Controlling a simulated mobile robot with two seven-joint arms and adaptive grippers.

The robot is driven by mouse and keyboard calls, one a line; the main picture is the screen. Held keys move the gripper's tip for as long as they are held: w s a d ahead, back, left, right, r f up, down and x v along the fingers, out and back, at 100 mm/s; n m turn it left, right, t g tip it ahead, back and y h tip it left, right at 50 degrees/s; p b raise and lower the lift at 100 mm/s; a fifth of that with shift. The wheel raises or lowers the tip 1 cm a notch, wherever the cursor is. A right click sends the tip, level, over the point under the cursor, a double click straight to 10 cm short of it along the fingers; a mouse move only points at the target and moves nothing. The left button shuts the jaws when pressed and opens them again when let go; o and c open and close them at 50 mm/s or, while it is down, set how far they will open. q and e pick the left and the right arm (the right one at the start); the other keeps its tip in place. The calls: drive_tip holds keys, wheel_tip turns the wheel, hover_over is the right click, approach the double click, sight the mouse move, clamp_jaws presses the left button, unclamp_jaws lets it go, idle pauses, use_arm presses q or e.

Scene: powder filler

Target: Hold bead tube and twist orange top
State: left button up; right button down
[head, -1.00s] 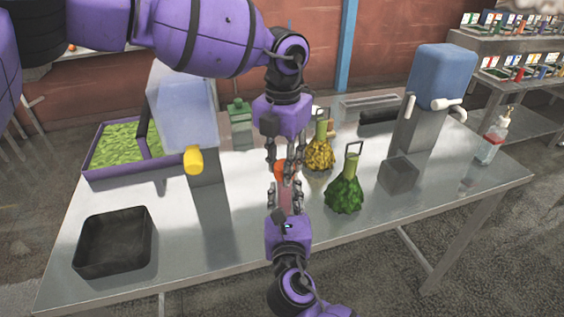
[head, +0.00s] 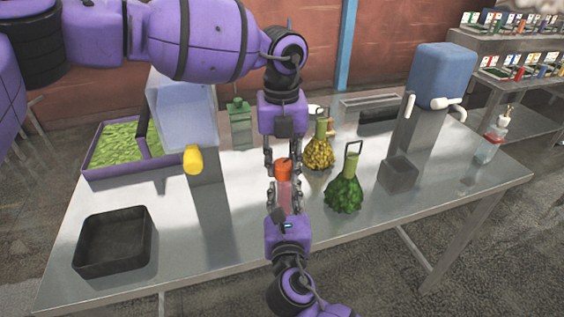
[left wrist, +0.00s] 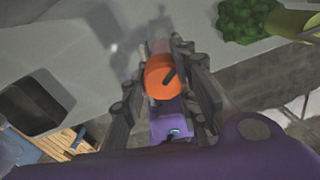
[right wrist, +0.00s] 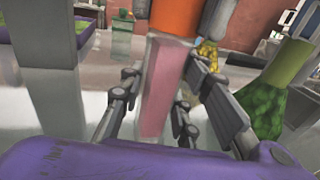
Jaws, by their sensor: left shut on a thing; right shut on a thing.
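The bead tube (head: 284,197) is pale pink and stands upright with an orange top (head: 283,170). My right gripper (head: 284,196) comes from the front and is shut on the tube's body. The tube also shows between the fingers in the right wrist view (right wrist: 160,100), with the orange top (right wrist: 173,18) above it. My left gripper (head: 283,168) comes from above, with a finger on each side of the orange top, and is shut on it. In the left wrist view the orange top (left wrist: 160,76) sits between the fingers, hiding part of the tube.
Two flasks, one with yellow beads (head: 319,155) and one with green (head: 344,193), stand close on the right. A grey-blue dispenser with a yellow knob (head: 193,160) stands left. A black tray (head: 112,268) lies front left.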

sight(283, 165)
use_arm(q)
drive_tip(key=n, duration=0.5)
drive_tip(key=shift+s+a+n, duration=0.1)
drive_tip(key=shift+a+n, duration=0.15)
drive_tip(key=shift+n, duration=0.05)
drive_tip(key=shift+s+d+f+n, duration=0.1)
drive_tip(key=shift+n, duration=0.9)
drive_tip(key=shift+s+d+n, duration=0.1)
drive_tip(key=shift+n, duration=0.9)
drive_tip(key=o, duration=1)
drive_tip(key=shift+d, duration=0.1)
drive_tip(key=shift+r, duration=0.35)
wheel_tip(283, 165, up, 12)
drive_tip(key=shift+f, duration=0.25)
